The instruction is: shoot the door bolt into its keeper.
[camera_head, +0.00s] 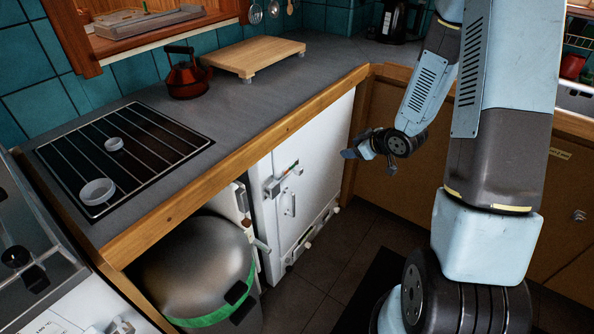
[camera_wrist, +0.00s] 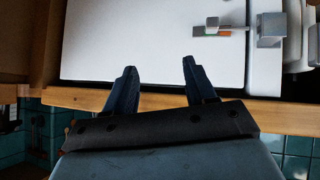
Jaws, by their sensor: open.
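A white door (camera_head: 312,165) stands below the counter and looks shut. Near its upper left corner is a small bolt (camera_head: 297,171) with a knob and a red and green strip. A grey block, seemingly the keeper (camera_head: 272,187), sits left of it. In the wrist view the picture is turned over, with the bolt (camera_wrist: 212,24) at the top and the keeper (camera_wrist: 270,28) to its right. I cannot tell whether the bolt's end is inside the keeper. My gripper (camera_head: 368,158) is open and empty, right of the door and apart from it; its fingers also show in the wrist view (camera_wrist: 159,68).
A grey handle (camera_head: 291,204) stands out from the door below the bolt. A rounded metal bin (camera_head: 200,265) is left of the door. The wooden counter edge (camera_head: 300,118) overhangs above. A kettle (camera_head: 187,75) and wooden board (camera_head: 253,57) are on the counter. The floor before the door is clear.

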